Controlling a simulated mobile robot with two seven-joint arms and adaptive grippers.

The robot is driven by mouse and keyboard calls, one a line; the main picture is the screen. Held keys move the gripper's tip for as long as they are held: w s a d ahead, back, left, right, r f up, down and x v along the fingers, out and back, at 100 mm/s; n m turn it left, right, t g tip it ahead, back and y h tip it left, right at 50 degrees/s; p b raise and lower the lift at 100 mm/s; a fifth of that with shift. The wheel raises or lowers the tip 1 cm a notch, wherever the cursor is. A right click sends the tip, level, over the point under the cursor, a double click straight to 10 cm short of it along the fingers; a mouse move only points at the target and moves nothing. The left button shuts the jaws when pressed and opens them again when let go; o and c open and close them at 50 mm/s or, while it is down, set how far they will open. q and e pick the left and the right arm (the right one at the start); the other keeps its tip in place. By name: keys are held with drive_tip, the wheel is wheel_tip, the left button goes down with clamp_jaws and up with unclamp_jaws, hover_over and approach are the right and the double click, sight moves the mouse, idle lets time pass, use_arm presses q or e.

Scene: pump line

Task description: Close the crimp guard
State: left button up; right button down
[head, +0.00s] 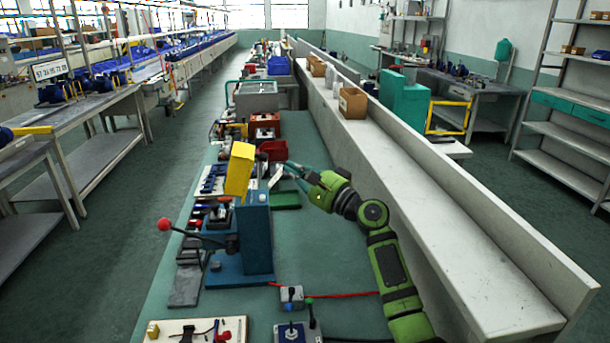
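The crimp guard is a yellow cover (240,170) at the top of a blue bench press (255,238), left of the picture's middle. It stands raised and tilted above the press. The press has a lever ending in a red ball (164,224) that sticks out to the left. My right gripper (286,169) is just right of the guard, reaching in from the right with its fingers toward the guard. Its fingers look apart with nothing between them, and it seems clear of the guard. My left gripper is not in view.
A small grey switch box (291,297) with a red cable and a white board (195,331) lie in front. A long pale ledge (400,175) bounds the right.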

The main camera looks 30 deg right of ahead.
drive_tip(key=shift+x, duration=2.15)
drive_tip(key=shift+d, duration=0.1)
